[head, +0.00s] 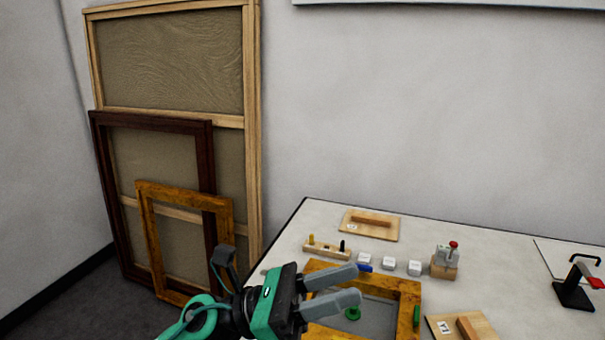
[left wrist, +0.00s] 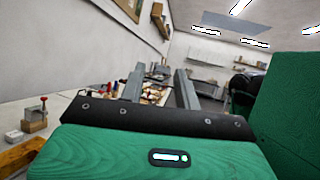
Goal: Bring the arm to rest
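My left gripper (head: 345,290) reaches in from the lower left in the head view, over the left part of the table (head: 465,243). Its two grey fingers are apart with nothing seen between them. Below or behind the gripper lies a wooden frame (head: 400,286) on the table, partly hidden by the fingers. My right gripper is not seen in either view.
Several small white blocks (head: 388,263), a wooden block with a red-topped device (head: 445,262), boards (head: 369,224) and a black stand (head: 573,290) are on the table. Large frames (head: 207,180) lean on the wall at left. Bare tabletop shows at the centre right.

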